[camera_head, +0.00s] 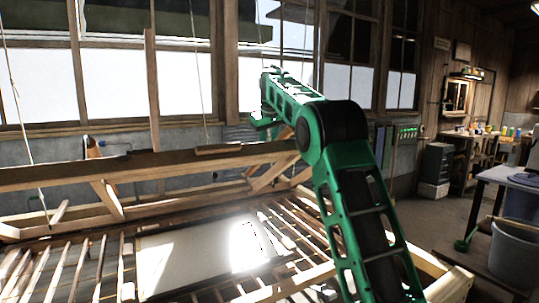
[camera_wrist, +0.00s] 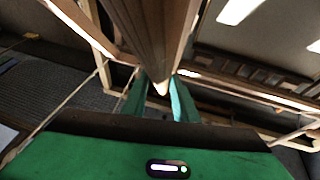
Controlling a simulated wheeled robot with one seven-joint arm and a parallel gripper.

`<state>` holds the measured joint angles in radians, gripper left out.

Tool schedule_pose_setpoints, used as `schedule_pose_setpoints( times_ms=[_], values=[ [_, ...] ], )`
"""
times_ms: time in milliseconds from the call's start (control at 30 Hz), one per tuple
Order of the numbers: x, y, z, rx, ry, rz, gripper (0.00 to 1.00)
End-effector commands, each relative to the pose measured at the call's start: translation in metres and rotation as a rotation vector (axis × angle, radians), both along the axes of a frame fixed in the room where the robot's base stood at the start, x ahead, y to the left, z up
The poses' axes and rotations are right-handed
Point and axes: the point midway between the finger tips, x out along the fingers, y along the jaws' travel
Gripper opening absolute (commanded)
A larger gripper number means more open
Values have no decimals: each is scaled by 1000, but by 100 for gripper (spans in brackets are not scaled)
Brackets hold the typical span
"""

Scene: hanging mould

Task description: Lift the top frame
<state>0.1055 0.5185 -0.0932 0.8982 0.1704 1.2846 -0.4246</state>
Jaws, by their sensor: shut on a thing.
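The top frame (camera_head: 120,168) is a long dark wooden beam with pale diagonal braces. In the head view it runs across the left and middle, raised above the slatted lower frame (camera_head: 130,216). My green arm reaches over to the beam's right part, and its end is largely hidden there. In the wrist view my gripper (camera_wrist: 162,100) has its two green fingers on either side of a wooden beam of the top frame (camera_wrist: 150,40), shut on it. The exact contact is partly hidden by the beam.
Thin cords (camera_head: 17,100) hang down to the frames. A pale panel (camera_head: 185,262) lies among the slats. A grey bucket (camera_head: 515,252) and a table (camera_head: 505,178) stand at the right. Windows (camera_head: 110,85) line the back wall. Open floor (camera_head: 430,215) shows right of my arm.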

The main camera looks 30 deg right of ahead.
Motion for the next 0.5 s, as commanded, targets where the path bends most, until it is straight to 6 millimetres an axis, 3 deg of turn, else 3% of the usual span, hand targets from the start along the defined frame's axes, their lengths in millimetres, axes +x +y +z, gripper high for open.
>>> schedule_pose_setpoints(
  times_ms=[500],
  values=[
    [4,-5,4,-2,-5,-10,0]
  ],
)
